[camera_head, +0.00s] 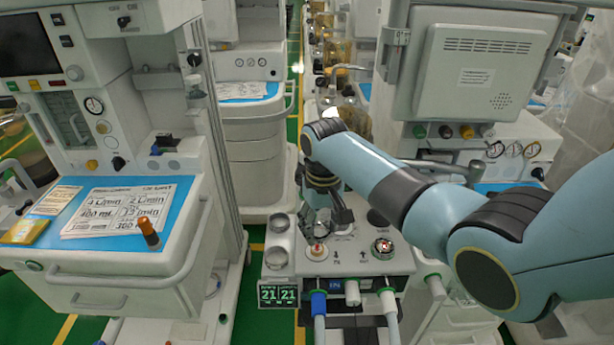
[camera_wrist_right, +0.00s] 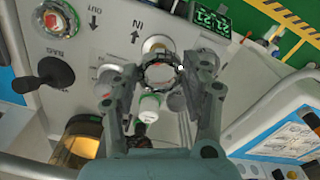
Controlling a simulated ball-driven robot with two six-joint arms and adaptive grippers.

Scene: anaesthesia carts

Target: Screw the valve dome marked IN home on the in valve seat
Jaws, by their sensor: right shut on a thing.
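My right gripper (camera_head: 320,228) reaches down over the valve block from behind, close above the pale in valve seat (camera_head: 317,252), which has a reddish centre. In the right wrist view my right gripper (camera_wrist_right: 158,78) is shut on a clear round valve dome (camera_wrist_right: 160,73) with a dark ring. The in valve seat (camera_wrist_right: 155,44) shows partly just beyond the dome, beside the printed IN and arrow. The dome appears apart from the seat; the height between them is hard to judge. In the head view the fingers mostly hide the dome. My left gripper is not in view.
Two metal cups (camera_head: 279,222) and a green number display (camera_head: 276,294) are on the left. Hoses (camera_head: 319,302) plug into the front. A dark lever (camera_wrist_right: 40,76) stands behind.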

